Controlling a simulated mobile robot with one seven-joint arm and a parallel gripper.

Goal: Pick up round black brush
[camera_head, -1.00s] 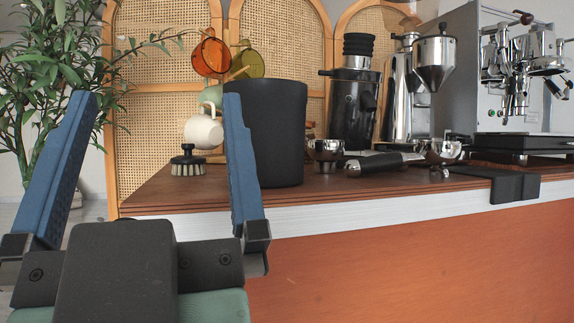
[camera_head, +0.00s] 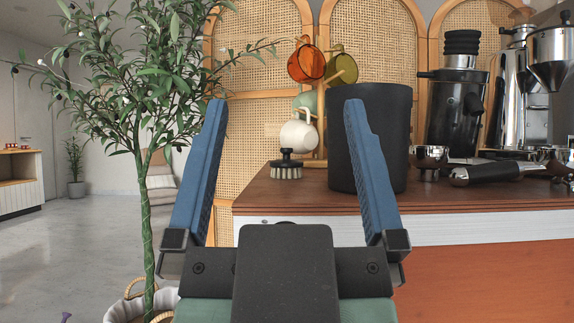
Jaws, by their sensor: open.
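The round black brush (camera_head: 287,167) stands on the left part of the wooden cart top, black knob up and pale bristles down. My gripper (camera_head: 282,106) is open and empty, its two blue fingers spread wide. In the picture the brush shows between the fingers, beyond them and apart from them. No part of the brush is hidden by the fingers.
A black bin (camera_head: 369,135) stands just right of the brush, partly behind my right finger. Cups hang behind, including a white mug (camera_head: 297,134). A portafilter (camera_head: 497,172) and a grinder (camera_head: 455,108) are further right. A potted tree (camera_head: 146,140) stands left.

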